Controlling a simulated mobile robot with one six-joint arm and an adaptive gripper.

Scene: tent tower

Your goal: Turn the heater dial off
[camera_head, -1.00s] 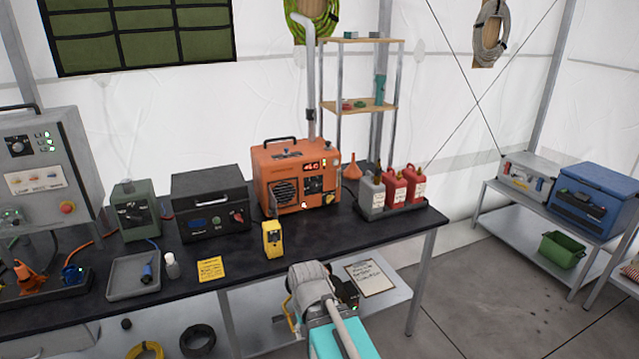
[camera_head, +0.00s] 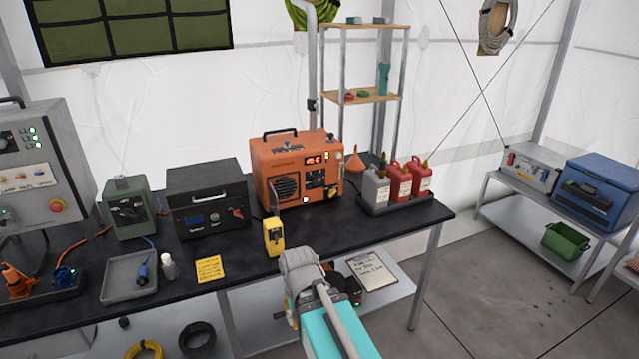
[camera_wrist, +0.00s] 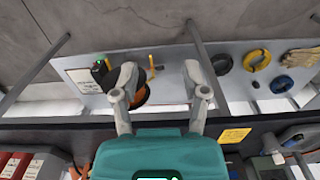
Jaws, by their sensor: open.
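An orange box with a round black grille and a lit red display, seemingly the heater (camera_head: 270,165), stands at the back of the black workbench (camera_head: 245,260). A small pale knob (camera_head: 306,199) shows low on its front; its setting is too small to read. In the wrist view my gripper (camera_wrist: 161,77) is open and empty, its two grey fingers apart. It points down past the bench edge, with the lower shelf (camera_wrist: 175,75) behind it. The heater is outside the wrist view.
A yellow device (camera_head: 273,237) stands in front of the heater. Red cans (camera_head: 400,180) and a grey can (camera_head: 376,188) are to its right. A black box (camera_head: 207,197) is to its left. A yellow note (camera_head: 209,268) lies on the bench.

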